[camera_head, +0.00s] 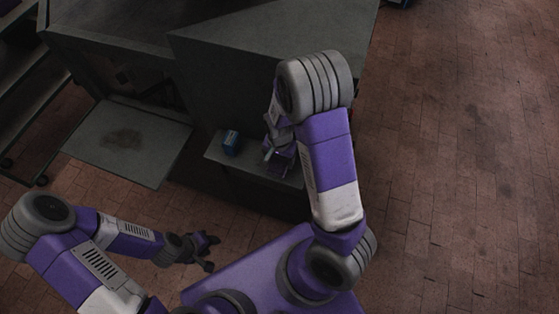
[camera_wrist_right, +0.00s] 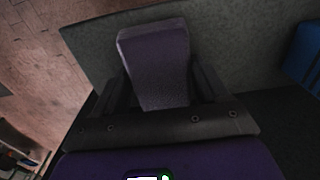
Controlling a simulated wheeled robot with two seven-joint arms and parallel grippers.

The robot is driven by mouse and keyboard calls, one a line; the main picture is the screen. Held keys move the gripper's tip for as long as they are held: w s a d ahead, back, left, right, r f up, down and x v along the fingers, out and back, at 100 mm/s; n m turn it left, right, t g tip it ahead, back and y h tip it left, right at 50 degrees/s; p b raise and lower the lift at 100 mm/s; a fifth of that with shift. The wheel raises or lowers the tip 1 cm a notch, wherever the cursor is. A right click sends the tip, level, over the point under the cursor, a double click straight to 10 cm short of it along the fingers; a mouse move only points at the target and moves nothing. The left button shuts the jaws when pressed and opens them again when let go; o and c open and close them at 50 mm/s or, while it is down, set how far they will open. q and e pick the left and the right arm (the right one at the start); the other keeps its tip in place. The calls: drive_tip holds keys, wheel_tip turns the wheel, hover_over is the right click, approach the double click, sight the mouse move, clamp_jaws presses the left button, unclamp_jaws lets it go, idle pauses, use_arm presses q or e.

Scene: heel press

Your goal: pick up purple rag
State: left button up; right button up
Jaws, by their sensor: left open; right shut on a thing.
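The purple rag (camera_wrist_right: 155,62) shows in the right wrist view as an upright, slab-like piece between the two dark fingers of my right gripper (camera_wrist_right: 157,88). The gripper is shut on it. In the head view my right gripper (camera_head: 271,152) is over the small grey ledge (camera_head: 216,153) on the front of the machine. There I cannot clearly tell the rag from the purple parts of my arm. Whether the rag touches the ledge is hard to tell. My left gripper (camera_head: 206,250) is open and empty, low at the left, away from the ledge.
The large grey machine (camera_head: 240,70) rises behind. A stained flat plate (camera_head: 125,140) juts out left. Brick floor (camera_head: 460,170) is clear at right.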

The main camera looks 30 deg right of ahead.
sight(278, 161)
drive_tip(key=shift+s+a+r, duration=0.1)
drive_tip(key=shift+a+r, duration=0.1)
drive_tip(key=shift+r, duration=0.25)
wheel_tip(278, 161, up, 7)
drive_tip(key=shift+f+p, duration=0.15)
drive_tip(key=shift+p, duration=0.15)
drive_tip(key=s+a, duration=0.5)
drive_tip(key=a, duration=0.1)
drive_tip(key=s+a, duration=0.3)
drive_tip(key=a, duration=0.1)
drive_tip(key=shift+s+f, duration=0.25)
drive_tip(key=shift+s, duration=0.05)
drive_tip(key=shift+c, duration=0.6)
drive_tip(key=s+a+b, duration=0.4)
drive_tip(key=b, duration=0.1)
drive_tip(key=shift+a, duration=0.4)
